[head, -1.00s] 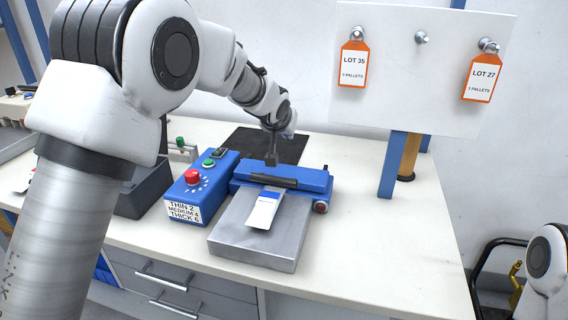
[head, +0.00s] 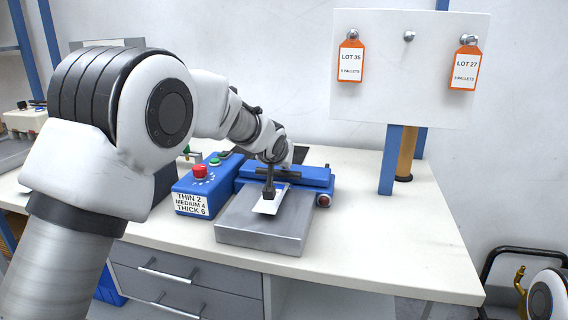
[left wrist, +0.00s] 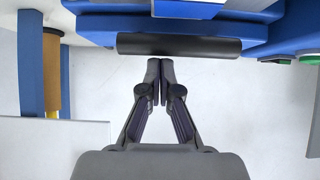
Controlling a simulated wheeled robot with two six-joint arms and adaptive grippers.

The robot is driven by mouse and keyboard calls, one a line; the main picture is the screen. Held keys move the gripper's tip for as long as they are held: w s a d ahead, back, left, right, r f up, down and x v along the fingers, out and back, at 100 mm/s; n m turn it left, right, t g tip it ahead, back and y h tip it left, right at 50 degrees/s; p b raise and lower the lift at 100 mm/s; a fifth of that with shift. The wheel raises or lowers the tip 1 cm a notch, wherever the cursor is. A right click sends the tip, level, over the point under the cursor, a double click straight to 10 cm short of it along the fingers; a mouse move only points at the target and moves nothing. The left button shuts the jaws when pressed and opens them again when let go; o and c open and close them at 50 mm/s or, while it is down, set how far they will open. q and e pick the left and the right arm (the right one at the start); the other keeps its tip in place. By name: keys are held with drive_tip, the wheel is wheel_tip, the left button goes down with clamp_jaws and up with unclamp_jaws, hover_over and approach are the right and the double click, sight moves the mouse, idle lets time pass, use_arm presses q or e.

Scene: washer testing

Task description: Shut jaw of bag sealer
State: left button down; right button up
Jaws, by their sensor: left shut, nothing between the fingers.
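The blue bag sealer (head: 310,178) stands on the white table, with a steel plate (head: 250,230) at its front and a control box (head: 200,185) at its left. A black bar (head: 290,175) runs along its blue jaw; it also shows in the left wrist view (left wrist: 190,45). A white pouch (head: 270,207) lies on the plate, partly covered by my left gripper (head: 269,193). That gripper is shut and empty, its tips close to the black bar in the left wrist view (left wrist: 160,68). I cannot tell contact, nor how far the jaw is open. My right gripper is out of view.
A white board with orange lot tags (head: 352,62) stands on a blue post (head: 391,160) behind the sealer's right side. The table (head: 390,240) is clear to the right. Dark equipment stands left of the control box, partly behind my arm.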

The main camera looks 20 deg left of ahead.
use_arm(q)
drive_tip(key=shift+s+f+b, duration=0.25)
drive_tip(key=shift+f+b, duration=0.05)
drive_tip(key=shift+f, duration=0.3)
drive_tip(key=shift+s+f+b, duration=0.2)
drive_tip(key=shift+f+b, duration=0.1)
drive_tip(key=shift+f, duration=0.25)
drive_tip(key=shift+s+d, duration=0.1)
drive_tip(key=shift+s, duration=0.1)
drive_tip(key=shift+s+r, duration=0.1)
drive_tip(key=shift+s, duration=0.05)
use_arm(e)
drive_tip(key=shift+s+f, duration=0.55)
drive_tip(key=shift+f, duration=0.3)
use_arm(q)
drive_tip(key=shift+r, duration=0.1)
